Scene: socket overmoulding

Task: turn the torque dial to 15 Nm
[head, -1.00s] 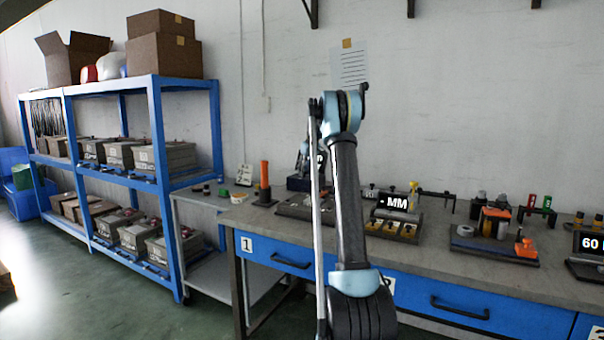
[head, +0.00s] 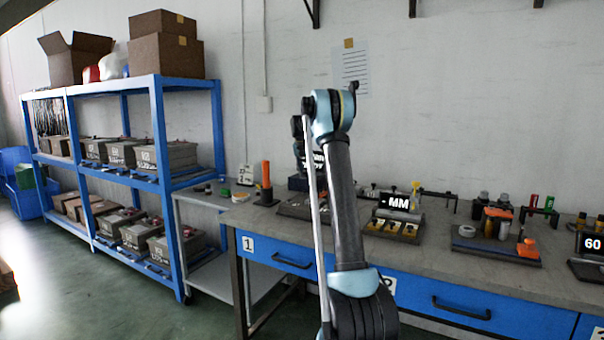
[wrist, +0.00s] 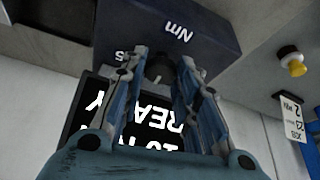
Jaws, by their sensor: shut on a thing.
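The torque dial (wrist: 158,70) is a dark round knob with a pale mark, on the dark blue face of a box (wrist: 190,22) lettered "Nm". In the wrist view, my gripper (wrist: 163,62) is shut on the dial, with one finger on each side. A black screen (wrist: 88,120) beside the dial shows white text, upside down and partly covered by the fingers. "READY" and a line starting with "10" can be made out. In the head view, the box base (head: 298,183) shows at the back of the bench, and my arm hides much of it.
An orange cylinder (head: 266,175) stands left of the box.

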